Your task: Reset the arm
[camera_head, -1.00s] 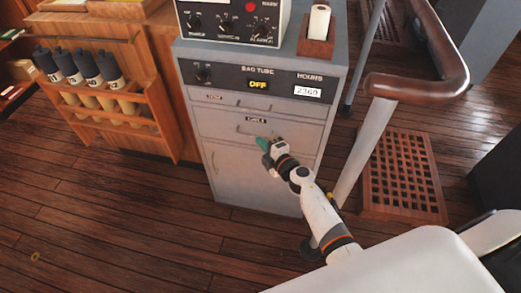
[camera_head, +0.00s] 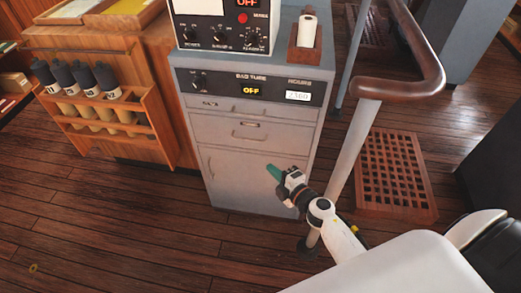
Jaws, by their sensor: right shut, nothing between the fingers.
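My right arm comes in from the lower right. My right gripper (camera_head: 273,171), with green fingertips, is shut and empty. It appears in front of the lower door of the grey cabinet (camera_head: 228,178), below its drawers. I cannot tell whether it touches the door. The drawers (camera_head: 240,132) and the door look closed. My left gripper is out of view.
A wooden rack (camera_head: 158,130) with several dark-capped tubes stands at the left. A curved wooden handrail (camera_head: 400,88) on a grey post rises right of the cabinet. A wooden floor grating (camera_head: 396,180) lies beyond it.

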